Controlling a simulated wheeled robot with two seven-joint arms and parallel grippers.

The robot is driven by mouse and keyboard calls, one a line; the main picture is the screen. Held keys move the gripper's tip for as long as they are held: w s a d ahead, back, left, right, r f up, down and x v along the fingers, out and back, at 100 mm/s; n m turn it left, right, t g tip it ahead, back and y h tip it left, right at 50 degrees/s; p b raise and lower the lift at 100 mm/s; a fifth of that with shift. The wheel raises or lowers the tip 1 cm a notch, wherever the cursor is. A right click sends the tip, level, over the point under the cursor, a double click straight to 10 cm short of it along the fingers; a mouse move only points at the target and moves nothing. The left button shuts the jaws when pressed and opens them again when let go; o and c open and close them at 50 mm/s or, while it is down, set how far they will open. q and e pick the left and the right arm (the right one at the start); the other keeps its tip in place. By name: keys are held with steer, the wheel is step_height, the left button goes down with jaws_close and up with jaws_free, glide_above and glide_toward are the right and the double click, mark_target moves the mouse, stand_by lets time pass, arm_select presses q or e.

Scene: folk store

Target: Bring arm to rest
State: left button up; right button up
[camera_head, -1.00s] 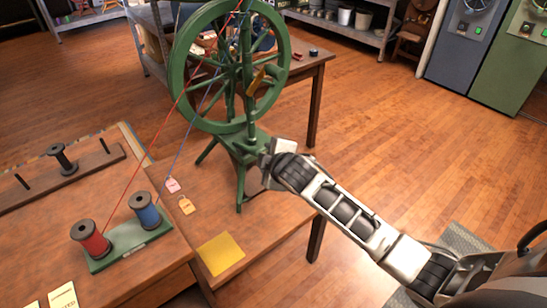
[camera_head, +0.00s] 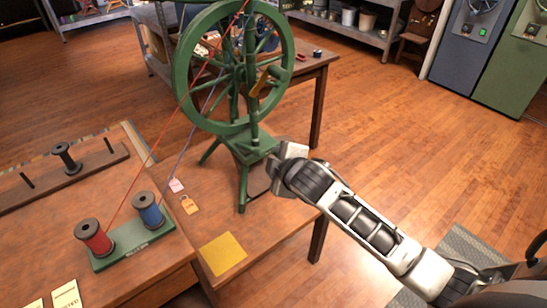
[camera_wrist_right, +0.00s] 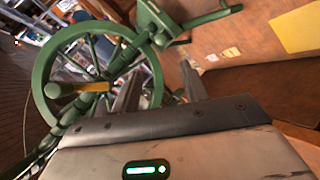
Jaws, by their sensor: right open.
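My right arm comes in from the lower right in the head view, and its gripper (camera_head: 286,157) is beside the base of the green spinning wheel (camera_head: 254,133). In the right wrist view the two fingers of the gripper (camera_wrist_right: 162,88) stand apart with nothing held between them. The spinning wheel (camera_wrist_right: 85,75) lies beyond and to the left of the fingers there. Whether the gripper touches the wheel's base cannot be told. My left gripper is out of view.
The spinning wheel stands on a wooden table. A red spool (camera_head: 92,237) and a blue spool (camera_head: 147,209) sit on a green stand, with threads running up to the wheel. A yellow sheet (camera_head: 222,254) lies near the table edge. Open wooden floor (camera_head: 400,150) is to the right.

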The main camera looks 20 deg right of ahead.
steer(key=s+a+f+m+y, duration=0.1)
steer(key=s+a+f+m, duration=0.1)
steer(key=s, duration=0.5)
steer(key=s+a+f+m+g+y, duration=0.1)
steer(key=s+a+f+m, duration=0.2)
steer(key=s+f, duration=0.3)
steer(key=s+a+f+m+y, duration=0.1)
steer(key=s+a+f+m, duration=0.2)
steer(key=s, duration=0.6)
step_height(320, 180, down, 2)
steer(key=shift+s+f+m+y, duration=0.1)
steer(key=shift+s+m+y, duration=0.25)
steer(key=shift+m, duration=0.45)
